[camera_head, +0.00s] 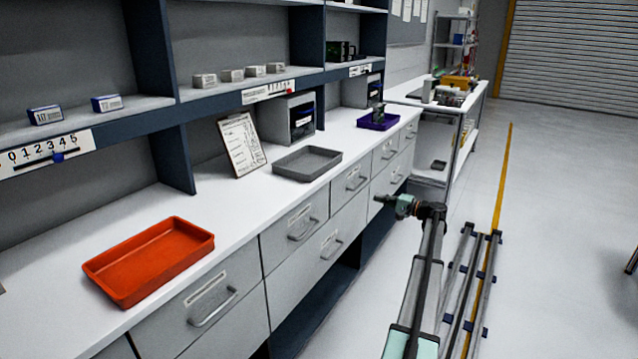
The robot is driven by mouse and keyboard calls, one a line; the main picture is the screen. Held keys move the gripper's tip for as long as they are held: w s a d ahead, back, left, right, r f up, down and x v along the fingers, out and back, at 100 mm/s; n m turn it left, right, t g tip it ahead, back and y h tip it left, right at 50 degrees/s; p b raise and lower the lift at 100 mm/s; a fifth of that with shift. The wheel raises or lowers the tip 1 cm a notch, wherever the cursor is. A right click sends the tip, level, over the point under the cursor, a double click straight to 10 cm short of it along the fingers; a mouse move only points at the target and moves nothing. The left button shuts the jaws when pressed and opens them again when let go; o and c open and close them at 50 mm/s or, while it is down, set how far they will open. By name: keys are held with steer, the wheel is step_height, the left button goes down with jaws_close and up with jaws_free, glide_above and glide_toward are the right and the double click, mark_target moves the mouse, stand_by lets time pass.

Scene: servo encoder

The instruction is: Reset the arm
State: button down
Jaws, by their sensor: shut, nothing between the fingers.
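My gripper (383,199) is shut and empty. It is at the end of my arm, which reaches up from the lower part of the picture. The gripper points left toward the drawer fronts and hangs in front of the bench, below the level of its top. It looks apart from the drawers, though the exact gap is hard to tell. It is small in this view, so finger detail is limited.
The white bench (225,217) holds an orange tray (150,260), a grey tray (307,163), a clipboard (242,145) and a purple tray (378,121). Shelves above hold small boxes (204,80). Drawer handles (213,308) stick out.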

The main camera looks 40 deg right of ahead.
steer(key=s+a+f+g, duration=0.2)
steer(key=a+f+g, duration=0.6)
steer(key=a+f, duration=1.4)
steer(key=s+a+f+n+g, duration=0.25)
steer(key=a+f, duration=0.45)
steer(key=a, duration=0.4)
steer(key=s+a+f+n+g, duration=0.1)
steer(key=s+a+f+g, duration=0.25)
steer(key=a+f, duration=0.5)
steer(key=s+a+f+n+g, duration=0.25)
steer(key=a+f, duration=0.35)
steer(key=a, duration=0.7)
steer(key=s+a+f+n+g+h, duration=0.2)
steer(key=s+a+n+g, duration=0.25)
steer(key=s+a, duration=0.95)
steer(key=s+a+f+n+g+h, duration=0.3)
steer(key=s+a+n, duration=0.2)
steer(key=s+a, duration=0.85)
step_height(320, 180, up, 14)
steer(key=s+d+p, duration=0.1)
steer(key=p, duration=1.2)
steer(key=shift+s+d+y, duration=0.2)
steer(key=shift+d+y, duration=0.1)
